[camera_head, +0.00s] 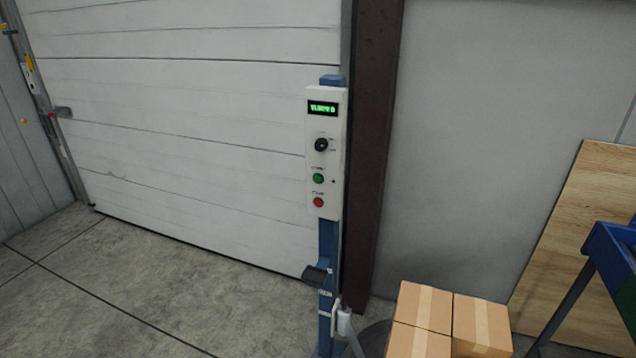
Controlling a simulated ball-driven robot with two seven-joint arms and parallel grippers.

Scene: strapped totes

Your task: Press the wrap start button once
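A white control panel (312,160) is mounted on a blue post (327,245) in the middle of the head view. It carries a lit green display (323,108) whose text is too small to read surely. Below it are a black rotary knob (321,145), a green button (318,179) and a red button (318,202). The small labels beside them are not legible, so I cannot read which button is marked as wrap start. Nothing covers the buttons. Neither of my grippers is in view.
Taped cardboard boxes (426,307) are stacked right of the post's foot. A blue-framed stand (608,250) and a leaning wooden board (560,250) are at the right. A black fitting (315,275) juts from the lower post. The concrete floor (150,285) at left is clear.

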